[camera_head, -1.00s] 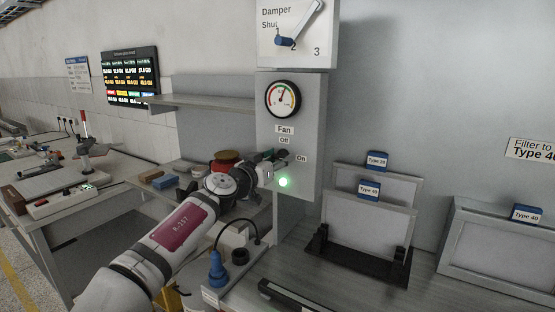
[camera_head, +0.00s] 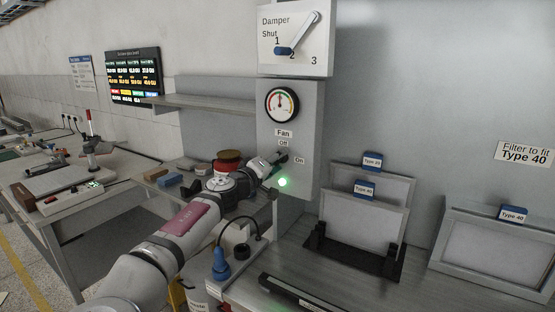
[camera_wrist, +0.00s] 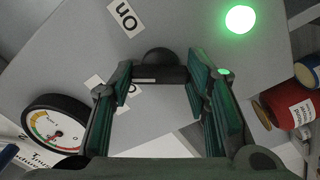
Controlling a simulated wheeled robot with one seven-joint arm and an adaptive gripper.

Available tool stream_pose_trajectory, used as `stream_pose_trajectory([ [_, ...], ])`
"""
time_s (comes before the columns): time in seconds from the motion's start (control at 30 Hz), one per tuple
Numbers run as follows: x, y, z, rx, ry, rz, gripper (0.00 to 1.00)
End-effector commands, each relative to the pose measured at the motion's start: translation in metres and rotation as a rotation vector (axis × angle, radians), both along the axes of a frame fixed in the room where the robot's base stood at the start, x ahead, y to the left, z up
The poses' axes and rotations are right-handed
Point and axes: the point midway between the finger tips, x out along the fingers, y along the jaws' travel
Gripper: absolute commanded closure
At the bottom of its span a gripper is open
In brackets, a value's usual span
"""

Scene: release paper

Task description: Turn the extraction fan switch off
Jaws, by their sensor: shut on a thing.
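The fan switch (camera_wrist: 159,70) is a dark knob with a bar across it, on the grey control panel (camera_head: 299,110). In the wrist view it sits between the tips of my gripper (camera_wrist: 160,82), whose green-padded fingers are on either side of the bar. My gripper (camera_head: 272,163) is shut on it and partly hides it in the head view. The "Off" label (camera_head: 284,143) is above and the "On" label (camera_head: 299,160) is to the right. A green lamp (camera_head: 282,182) glows below the switch; it also shows in the wrist view (camera_wrist: 241,19).
Above are a round gauge (camera_head: 282,104) and a damper lever (camera_head: 298,34). Filters in a black rack (camera_head: 352,250) stand on the bench to the right. A red container (camera_head: 228,161) and a blue connector (camera_head: 221,265) with a cable are near my arm.

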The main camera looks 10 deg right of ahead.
Motion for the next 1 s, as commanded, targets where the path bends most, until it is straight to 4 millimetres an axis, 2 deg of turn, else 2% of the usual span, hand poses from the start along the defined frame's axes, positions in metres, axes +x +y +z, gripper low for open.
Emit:
stream_pose_trajectory([
  [0.5, -0.0006, 0.0011, 0.0014, -0.323, 0.287, 0.003, 0.85],
  [1.0, 0.0005, 0.0018, 0.0002, -0.446, 0.394, 0.003, 0.85],
])
